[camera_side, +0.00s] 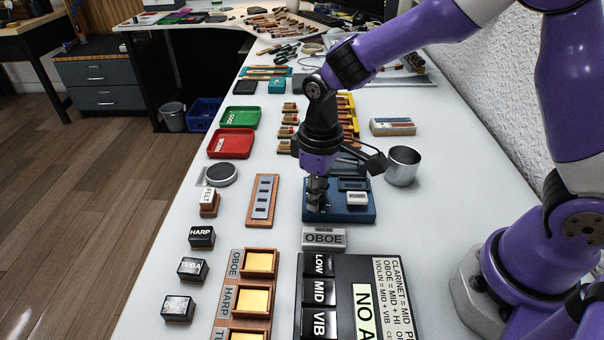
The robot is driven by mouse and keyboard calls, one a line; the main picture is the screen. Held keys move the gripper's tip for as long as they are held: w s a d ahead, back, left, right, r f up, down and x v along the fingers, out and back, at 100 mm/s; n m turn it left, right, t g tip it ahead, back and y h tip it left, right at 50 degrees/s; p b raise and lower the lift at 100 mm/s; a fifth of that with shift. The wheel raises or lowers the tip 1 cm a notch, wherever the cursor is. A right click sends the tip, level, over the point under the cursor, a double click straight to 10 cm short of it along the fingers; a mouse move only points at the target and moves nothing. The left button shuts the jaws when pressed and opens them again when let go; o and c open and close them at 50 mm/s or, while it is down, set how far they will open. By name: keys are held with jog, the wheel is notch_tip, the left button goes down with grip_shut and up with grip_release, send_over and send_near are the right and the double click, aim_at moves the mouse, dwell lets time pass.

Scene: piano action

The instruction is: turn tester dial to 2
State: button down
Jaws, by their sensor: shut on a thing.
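The tester is a blue box (348,214) near the middle of the bench, with a dark panel and a small white labelled piece on its right part. My gripper (316,204) points straight down over the left part of the blue box. Its fingers are shut on the dial there. The dial is almost wholly hidden by the fingers, so its pointer and number marks cannot be read.
A metal cup (403,166) stands just right of the blue box. A grey OBOE block (324,238) lies close in front. A wooden strip with metal plates (262,200) lies to the left. A black board (345,265) fills the front.

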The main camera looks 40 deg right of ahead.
jog(key=m, duration=0.5)
jog(key=shift+m, duration=0.3)
jog(key=m, duration=0.5)
jog(key=shift+m, duration=0.4)
jog(key=c, duration=0.7)
grip_release()
notch_tip(320, 180, up, 12)
